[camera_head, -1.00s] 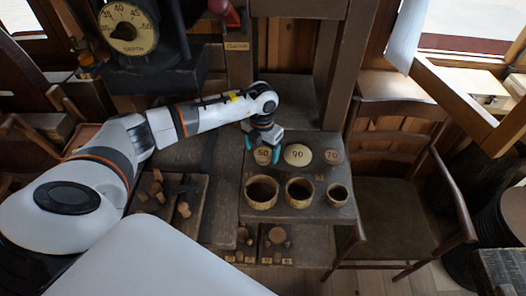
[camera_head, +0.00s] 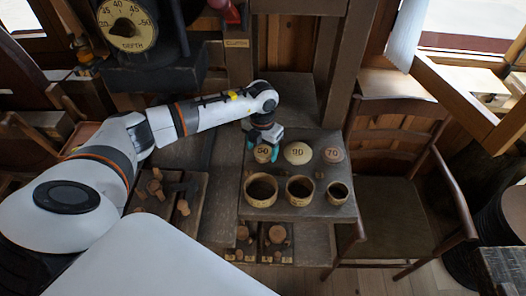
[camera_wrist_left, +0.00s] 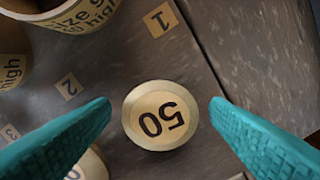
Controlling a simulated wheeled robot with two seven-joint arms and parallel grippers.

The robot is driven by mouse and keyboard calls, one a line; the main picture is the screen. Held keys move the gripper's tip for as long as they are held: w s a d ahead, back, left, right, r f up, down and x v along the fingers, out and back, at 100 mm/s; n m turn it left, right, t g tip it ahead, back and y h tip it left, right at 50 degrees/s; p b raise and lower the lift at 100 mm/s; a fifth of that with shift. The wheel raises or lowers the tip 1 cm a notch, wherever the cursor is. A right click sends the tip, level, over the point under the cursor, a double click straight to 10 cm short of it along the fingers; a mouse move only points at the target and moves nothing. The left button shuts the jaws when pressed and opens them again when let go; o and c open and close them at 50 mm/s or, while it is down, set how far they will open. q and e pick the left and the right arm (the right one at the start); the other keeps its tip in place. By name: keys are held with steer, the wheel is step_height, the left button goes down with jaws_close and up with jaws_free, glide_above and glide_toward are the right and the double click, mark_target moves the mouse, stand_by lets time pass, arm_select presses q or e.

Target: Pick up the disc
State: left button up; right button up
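Three round discs lie in a row on a dark shelf: disc 50 (camera_head: 263,154), pale disc 90 (camera_head: 298,153) and browner disc 70 (camera_head: 333,155). My left gripper (camera_head: 263,147) is over disc 50, partly covering it. In the left wrist view disc 50 (camera_wrist_left: 160,115) sits between the two teal fingers, with a gap on each side. The left gripper is open and empty. My right gripper is not in view.
Three round wooden cups stand in front of the discs: left cup (camera_head: 262,204), middle cup (camera_head: 299,203) and right cup (camera_head: 337,204). Small number labels, such as label 1 (camera_wrist_left: 159,19), are on the shelf. A wooden chair (camera_head: 403,190) stands to the right.

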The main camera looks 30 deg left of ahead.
arm_select(q)
steer(key=c, duration=0.8)
